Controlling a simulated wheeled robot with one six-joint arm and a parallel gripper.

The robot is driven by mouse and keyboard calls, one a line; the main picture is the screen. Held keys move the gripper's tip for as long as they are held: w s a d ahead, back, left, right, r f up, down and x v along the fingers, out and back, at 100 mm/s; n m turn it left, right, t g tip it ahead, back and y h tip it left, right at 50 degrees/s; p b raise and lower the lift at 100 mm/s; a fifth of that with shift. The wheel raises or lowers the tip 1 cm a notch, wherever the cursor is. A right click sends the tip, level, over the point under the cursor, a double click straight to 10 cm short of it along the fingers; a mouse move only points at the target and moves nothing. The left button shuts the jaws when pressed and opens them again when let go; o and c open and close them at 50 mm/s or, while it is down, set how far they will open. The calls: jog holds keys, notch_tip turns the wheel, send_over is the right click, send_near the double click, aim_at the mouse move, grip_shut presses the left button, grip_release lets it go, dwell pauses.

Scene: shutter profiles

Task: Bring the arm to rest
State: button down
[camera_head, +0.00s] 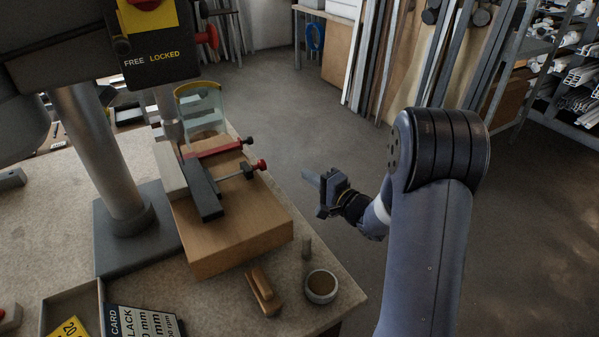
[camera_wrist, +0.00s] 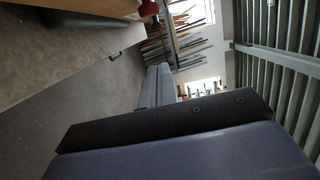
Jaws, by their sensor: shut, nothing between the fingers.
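My gripper (camera_head: 313,179) hangs over the open floor, off the right edge of the workbench (camera_head: 60,230), with its tip toward the bench. Its fingers are shut with nothing between them. My arm (camera_head: 430,220) rises at the right of the head view and bends at a dark banded joint. In the wrist view the closed fingers (camera_wrist: 157,86) stand out past my dark wrist parts.
On the bench stand a drill press with a grey column (camera_head: 105,160), a wooden block (camera_head: 235,240) with red-knobbed clamps, a round cup (camera_head: 321,287) and a small wooden piece (camera_head: 263,291). Boards (camera_head: 385,60) and a shelf rack (camera_head: 560,70) stand behind. The floor between is clear.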

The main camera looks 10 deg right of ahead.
jog(key=shift+s+d, duration=0.3)
jog(key=shift+s, duration=0.1)
jog(key=shift+w, duration=0.1)
